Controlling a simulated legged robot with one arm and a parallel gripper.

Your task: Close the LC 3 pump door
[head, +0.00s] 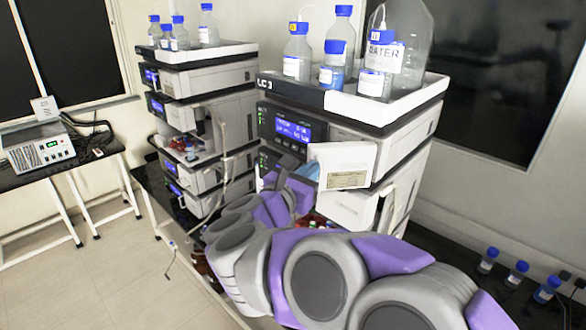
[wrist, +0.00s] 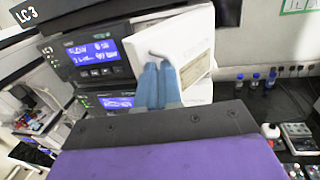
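The LC 3 stack (head: 345,108) stands right of centre in the head view, its name on the top tray. The white pump door (head: 342,165) stands swung open beside the lit blue display (head: 293,130). It carries a small label. In the wrist view a white panel, which looks like this door (wrist: 190,45), is right of the display (wrist: 92,50). My gripper (wrist: 159,84) has blue fingers pressed side by side, with nothing seen between them. They overlap the panel's lower left; I cannot tell whether they touch it. In the head view my arm hides the stack's lower front.
Bottles, one marked water (head: 383,55), stand on the top tray. A second instrument stack (head: 205,120) is at left. Small blue-capped bottles (head: 517,272) stand on the bench at right.

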